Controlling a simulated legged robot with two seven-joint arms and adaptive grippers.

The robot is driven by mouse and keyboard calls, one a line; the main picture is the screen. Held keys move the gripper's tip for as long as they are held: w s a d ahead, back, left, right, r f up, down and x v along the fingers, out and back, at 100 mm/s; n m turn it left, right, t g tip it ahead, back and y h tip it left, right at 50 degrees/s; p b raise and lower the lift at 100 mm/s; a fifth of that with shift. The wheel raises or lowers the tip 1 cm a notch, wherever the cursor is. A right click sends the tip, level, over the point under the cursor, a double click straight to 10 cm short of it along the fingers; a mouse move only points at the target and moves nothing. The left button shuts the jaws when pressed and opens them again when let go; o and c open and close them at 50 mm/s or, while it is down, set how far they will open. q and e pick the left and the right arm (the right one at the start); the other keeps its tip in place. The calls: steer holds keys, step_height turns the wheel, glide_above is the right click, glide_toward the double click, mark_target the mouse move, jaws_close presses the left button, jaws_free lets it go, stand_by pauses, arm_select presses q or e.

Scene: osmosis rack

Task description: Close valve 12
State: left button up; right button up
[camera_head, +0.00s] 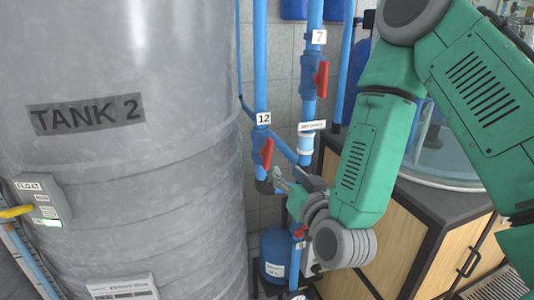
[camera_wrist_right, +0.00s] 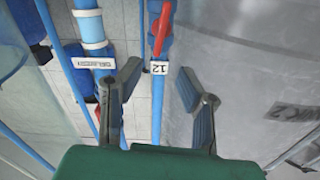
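Valve 12 has a red handle (camera_head: 266,152) on a vertical blue pipe, just below a white label "12" (camera_head: 264,118). The handle lies nearly along the pipe, slightly tilted. In the right wrist view the red handle (camera_wrist_right: 161,30) shows at the top centre, beside its label (camera_wrist_right: 159,67). My right gripper (camera_head: 286,178) is below and slightly right of the handle in the head view. In the right wrist view its two fingers (camera_wrist_right: 160,80) stand apart with nothing between them held; the handle is beyond the fingertips. My left gripper is not in view.
Grey tank 2 (camera_head: 120,180) stands close left of the pipe. Valve 7's red handle (camera_head: 321,79) is up and right, on a neighbouring blue pipe. Another red handle (camera_head: 298,233) is below my gripper. A wooden cabinet (camera_head: 400,250) stands at right.

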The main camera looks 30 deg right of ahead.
mark_target(270, 152)
steer(key=x, duration=1.1)
steer(key=shift+w+r+p, duration=0.1)
steer(key=shift+w+p, duration=0.05)
steer(key=shift+p, duration=0.25)
steer(key=shift+w+d, duration=0.2)
steer(key=shift+w, duration=0.4)
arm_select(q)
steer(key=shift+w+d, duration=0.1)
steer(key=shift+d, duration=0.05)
arm_select(e)
steer(key=shift+d, duration=0.2)
steer(key=shift+w, duration=0.1)
jaws_close()
steer(key=shift+a, duration=0.1)
